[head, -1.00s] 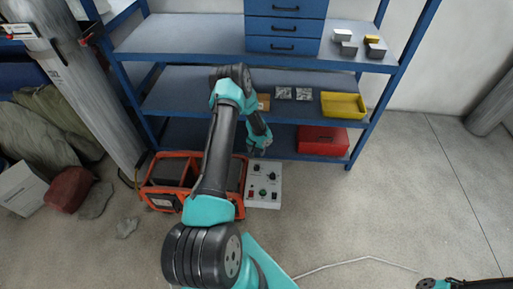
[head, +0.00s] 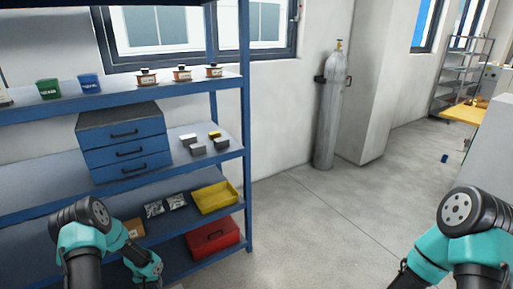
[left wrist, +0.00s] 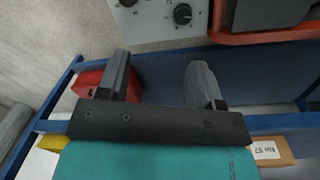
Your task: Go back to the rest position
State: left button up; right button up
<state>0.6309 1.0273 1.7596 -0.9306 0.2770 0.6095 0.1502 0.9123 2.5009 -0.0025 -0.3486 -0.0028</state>
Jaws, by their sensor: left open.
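My left gripper (left wrist: 160,82) is open in the left wrist view, with its two dark fingers apart and nothing between them. A grey control box (left wrist: 158,18) with black knobs lies beyond the fingertips, and part of an orange-red frame (left wrist: 262,36) shows to its right. In the head view my left arm reaches in at the lower left, in front of the shelf, and its gripper is out of the picture. My right arm shows at the lower right with its gripper out of view.
A blue shelf unit (head: 247,150) stands at the left, holding blue drawers (head: 125,143), a yellow tray (head: 214,198) and a red box (head: 212,238). A grey gas cylinder (head: 330,115) stands by the wall. The floor (head: 320,225) in the middle is clear.

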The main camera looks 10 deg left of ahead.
pick_arm(q)
jog(key=s+d+r+m+h, duration=0.1)
jog(key=s+d+r+h, duration=0.15)
jog(key=d, duration=0.95)
jog(key=s+d+r+h, duration=0.1)
jog(key=s+d+r, duration=0.15)
jog(key=d, duration=0.85)
jog(key=s+d+r+m, duration=0.1)
jog(key=s+d+r, duration=0.4)
jog(key=s+d, duration=0.4)
jog(key=shift+s+d+r+t, duration=0.2)
jog(key=shift+s+d+t, duration=0.1)
jog(key=shift+s, duration=0.8)
jog(key=shift+y, duration=0.25)
